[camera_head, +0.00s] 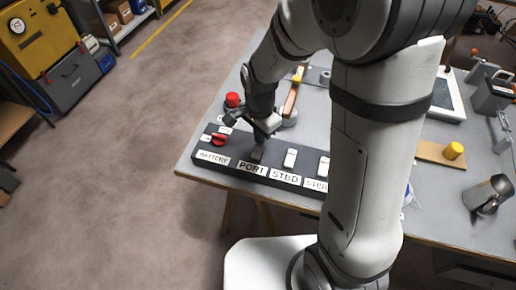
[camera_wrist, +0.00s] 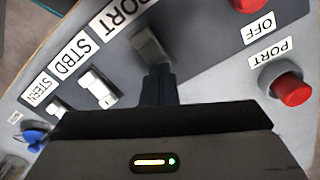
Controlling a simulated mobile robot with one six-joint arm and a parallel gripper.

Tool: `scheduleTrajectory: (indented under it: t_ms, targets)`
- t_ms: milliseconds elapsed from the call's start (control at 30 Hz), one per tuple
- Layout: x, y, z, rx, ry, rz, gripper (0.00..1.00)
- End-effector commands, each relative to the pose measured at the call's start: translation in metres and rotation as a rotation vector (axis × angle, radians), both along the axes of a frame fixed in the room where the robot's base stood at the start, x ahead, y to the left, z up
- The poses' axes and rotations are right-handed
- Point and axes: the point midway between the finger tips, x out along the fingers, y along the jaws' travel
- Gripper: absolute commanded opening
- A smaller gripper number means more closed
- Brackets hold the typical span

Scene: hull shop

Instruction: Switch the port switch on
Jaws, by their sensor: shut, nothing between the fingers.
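The dark switch panel (camera_head: 228,165) lies along the near edge of the table, with labels BATTERY, PORT, STBD and a partly hidden one. My gripper (camera_head: 257,154) points down at the panel, just above the PORT label (camera_head: 252,168). Its fingers are closed together with nothing between them. In the wrist view the fingertips (camera_wrist: 158,72) are right beside the port switch (camera_wrist: 148,44), a shaded rocker under the PORT label; I cannot tell whether they touch it. The fingers hide that switch in the head view. Its on or off position is unclear.
The white STBD switch (camera_head: 290,158) stands to the right of the fingers. The red battery knob (camera_head: 218,139) is to the left. A red button (camera_wrist: 291,89) with its own PORT label sits behind the panel. Several other items stand on the table's right side.

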Motion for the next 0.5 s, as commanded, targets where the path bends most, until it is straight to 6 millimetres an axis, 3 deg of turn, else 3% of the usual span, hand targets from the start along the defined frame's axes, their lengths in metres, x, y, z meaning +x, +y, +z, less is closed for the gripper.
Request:
scheduleTrajectory:
  t_ms: [500]
  targets:
    - [0.0001, -0.0004, -0.0086, 0.000, 0.000, -0.001, 0.00]
